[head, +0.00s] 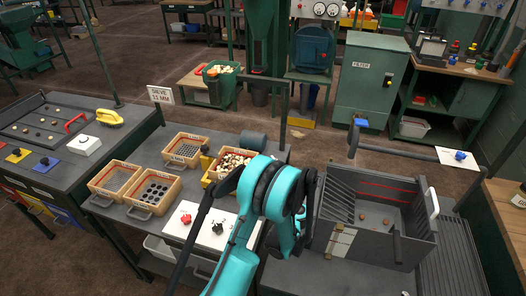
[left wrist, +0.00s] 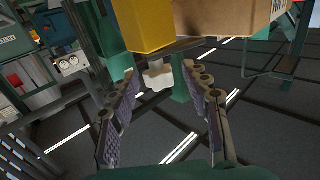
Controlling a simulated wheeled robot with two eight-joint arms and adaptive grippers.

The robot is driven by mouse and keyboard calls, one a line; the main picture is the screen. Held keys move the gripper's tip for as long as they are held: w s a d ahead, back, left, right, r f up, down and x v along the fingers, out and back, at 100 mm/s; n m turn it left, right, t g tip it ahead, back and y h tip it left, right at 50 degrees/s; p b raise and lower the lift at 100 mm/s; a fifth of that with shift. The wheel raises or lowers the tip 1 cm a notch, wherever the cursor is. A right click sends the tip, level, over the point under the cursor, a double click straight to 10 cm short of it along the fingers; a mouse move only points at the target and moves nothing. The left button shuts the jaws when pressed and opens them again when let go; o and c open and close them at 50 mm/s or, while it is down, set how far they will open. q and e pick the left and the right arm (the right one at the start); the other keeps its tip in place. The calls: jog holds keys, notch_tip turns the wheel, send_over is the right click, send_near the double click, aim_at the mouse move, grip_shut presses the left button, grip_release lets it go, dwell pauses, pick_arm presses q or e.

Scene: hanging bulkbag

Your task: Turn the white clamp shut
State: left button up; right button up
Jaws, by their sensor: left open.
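In the left wrist view a small white T-shaped piece, which looks like the white clamp (left wrist: 157,77), sits below a yellow block (left wrist: 150,28). My left gripper (left wrist: 162,88) is open, with its two padded fingers on either side of the view and the white piece between and beyond their tips. I cannot tell whether a finger touches it. In the head view a teal arm rises from the bottom centre, and I cannot make out its gripper or the white clamp there. My right gripper is not seen.
A wooden crate (left wrist: 225,14) is close at the upper right of the wrist view. In the head view, wooden trays (head: 155,190) and a white panel with knobs (head: 200,238) lie left of the arm. A grey slatted bin (head: 345,241) stands at the right.

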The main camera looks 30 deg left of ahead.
pick_arm(q)
jog(key=b+x, duration=0.1)
jog(key=x, duration=0.3)
jog(key=shift+w+a+f, duration=0.1)
jog(key=shift+w+a, duration=0.55)
jog(key=shift+a, duration=0.15)
grip_shut()
